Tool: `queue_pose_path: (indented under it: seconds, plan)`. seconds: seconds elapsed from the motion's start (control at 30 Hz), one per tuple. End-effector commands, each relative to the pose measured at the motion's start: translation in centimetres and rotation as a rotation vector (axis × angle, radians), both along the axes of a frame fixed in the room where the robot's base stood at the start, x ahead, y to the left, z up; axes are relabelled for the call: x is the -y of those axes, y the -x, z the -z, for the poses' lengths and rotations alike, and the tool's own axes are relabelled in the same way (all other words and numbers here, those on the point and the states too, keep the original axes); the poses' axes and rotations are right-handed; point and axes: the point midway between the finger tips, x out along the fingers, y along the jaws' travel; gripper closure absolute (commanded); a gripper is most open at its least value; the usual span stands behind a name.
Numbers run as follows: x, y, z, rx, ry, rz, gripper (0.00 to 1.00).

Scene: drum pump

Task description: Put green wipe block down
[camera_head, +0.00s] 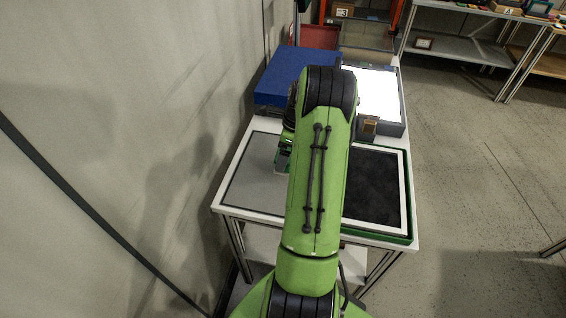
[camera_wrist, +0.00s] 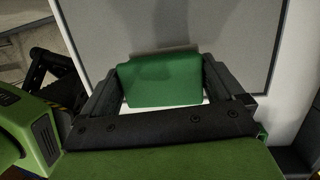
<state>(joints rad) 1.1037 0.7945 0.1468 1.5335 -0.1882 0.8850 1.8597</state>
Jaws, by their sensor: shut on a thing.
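The green wipe block (camera_wrist: 162,80) is between the two dark fingers of my gripper (camera_wrist: 160,85) in the wrist view, and the gripper is shut on it. A grey panel with a pale border (camera_wrist: 215,28) lies beyond the block. I cannot tell whether the block touches a surface. In the head view my green arm covers the middle of the table (camera_head: 228,211) and hides most of the gripper. The grey panel (camera_head: 252,178) shows there left of the arm.
A dark panel in a white frame with a green edge (camera_head: 373,187) lies right of my arm. A blue box (camera_head: 283,75) and a bright white lit panel (camera_head: 373,95) stand at the back. A wall runs along the left. Shelving (camera_head: 455,48) stands back right, with open floor before it.

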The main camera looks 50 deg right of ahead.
Motion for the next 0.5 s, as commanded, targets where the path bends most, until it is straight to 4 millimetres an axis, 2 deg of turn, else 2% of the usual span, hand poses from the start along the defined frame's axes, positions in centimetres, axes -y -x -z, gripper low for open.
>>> queue_pose_path:
  seconds: [0.03,0.13,0.47,0.5]
  plan:
    - [-0.1,0.0,1.4,-0.002,-0.002,-0.001,0.54]
    - [-0.1,0.0,3.3,-0.002,-0.001,-0.001,0.54]
    - [0.0,0.0,3.7,-0.001,0.001,-0.002,0.54]
    - [0.0,0.0,3.6,-0.001,0.001,-0.002,0.0]
